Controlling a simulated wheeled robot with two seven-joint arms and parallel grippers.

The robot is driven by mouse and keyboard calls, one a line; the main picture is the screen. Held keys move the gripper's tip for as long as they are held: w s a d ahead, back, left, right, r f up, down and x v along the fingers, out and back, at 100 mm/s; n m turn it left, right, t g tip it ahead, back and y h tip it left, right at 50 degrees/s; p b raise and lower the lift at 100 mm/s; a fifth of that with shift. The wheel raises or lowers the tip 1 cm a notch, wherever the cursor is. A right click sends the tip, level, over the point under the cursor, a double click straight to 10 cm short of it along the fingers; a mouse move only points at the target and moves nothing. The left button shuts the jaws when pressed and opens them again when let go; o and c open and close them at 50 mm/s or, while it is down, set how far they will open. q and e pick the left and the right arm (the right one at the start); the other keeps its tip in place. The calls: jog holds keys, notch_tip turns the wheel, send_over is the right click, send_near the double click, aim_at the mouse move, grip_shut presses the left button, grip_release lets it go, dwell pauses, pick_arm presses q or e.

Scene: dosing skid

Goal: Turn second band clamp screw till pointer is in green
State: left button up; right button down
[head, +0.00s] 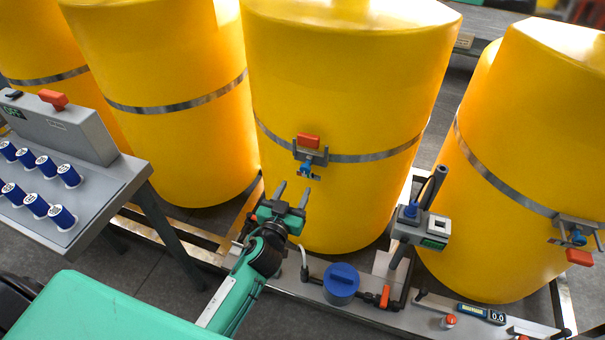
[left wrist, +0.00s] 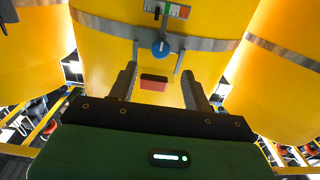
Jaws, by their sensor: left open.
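The band clamp (head: 310,155) sits on the metal band of the middle yellow tank, with a blue screw head (head: 306,168) and an orange-red block (head: 308,140). My left gripper (head: 293,195) is open and empty, just below and in front of the blue screw, apart from it. In the left wrist view the blue screw head (left wrist: 161,49) lies beyond and above the fingertips. Above it is a scale (left wrist: 167,10) with pale, green and red-orange parts. A dark pointer seems to stand on the pale part, left of green; it is small. My right gripper is not visible.
Another clamp (head: 579,238) sits on the right tank. A grey bracket (head: 420,230), a blue cap (head: 341,280) and a small display (head: 482,313) are along the skid. A grey table (head: 75,200) with blue-sided cylinders stands left. A red block (left wrist: 154,83) shows between the fingers.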

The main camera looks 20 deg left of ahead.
aim_at(305, 170)
pick_arm(q)
jog(key=w, duration=0.7)
jog(key=shift+d, duration=0.1)
jog(key=c, duration=1)
